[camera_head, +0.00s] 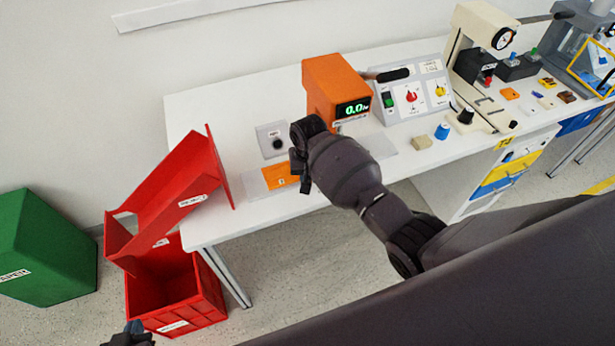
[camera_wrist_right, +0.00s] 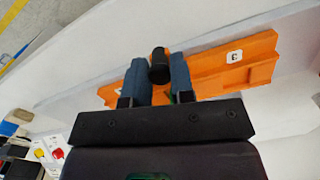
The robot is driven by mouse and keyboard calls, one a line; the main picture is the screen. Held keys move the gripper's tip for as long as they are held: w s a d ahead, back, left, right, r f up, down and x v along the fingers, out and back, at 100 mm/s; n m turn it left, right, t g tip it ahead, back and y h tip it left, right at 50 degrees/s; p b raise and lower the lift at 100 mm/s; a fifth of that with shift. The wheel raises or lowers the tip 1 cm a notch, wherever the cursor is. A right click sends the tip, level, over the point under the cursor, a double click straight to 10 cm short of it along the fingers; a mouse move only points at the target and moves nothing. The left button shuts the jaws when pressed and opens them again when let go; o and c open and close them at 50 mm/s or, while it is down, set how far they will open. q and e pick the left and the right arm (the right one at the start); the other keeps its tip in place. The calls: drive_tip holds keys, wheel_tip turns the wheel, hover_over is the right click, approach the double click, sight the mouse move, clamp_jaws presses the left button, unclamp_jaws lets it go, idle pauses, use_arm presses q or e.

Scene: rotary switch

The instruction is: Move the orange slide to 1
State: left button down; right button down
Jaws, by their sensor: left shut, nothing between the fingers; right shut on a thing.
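The orange slide (camera_head: 280,177) lies along a white plate near the left end of the white table. In the right wrist view it is a long orange rail (camera_wrist_right: 215,70) with a tile marked 3 and another small white tile, partly covered. My right gripper (camera_wrist_right: 162,80) is shut on this knob, one blue finger on each side. In the head view my right wrist hides the knob. My left gripper (camera_head: 135,328) is low at the bottom left, by the red crate, shut and empty.
An orange box with a green display (camera_head: 338,90) stands just behind my right wrist. A grey plate with a black button (camera_head: 272,140) is beside the slide. A red chute (camera_head: 170,195) and red crate (camera_head: 180,310) are at left. A switch panel (camera_head: 412,92) stands to the right.

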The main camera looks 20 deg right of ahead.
drive_tip(key=c, duration=1)
unclamp_jaws()
wheel_tip(320, 180, up, 11)
drive_tip(key=shift+f, duration=0.1)
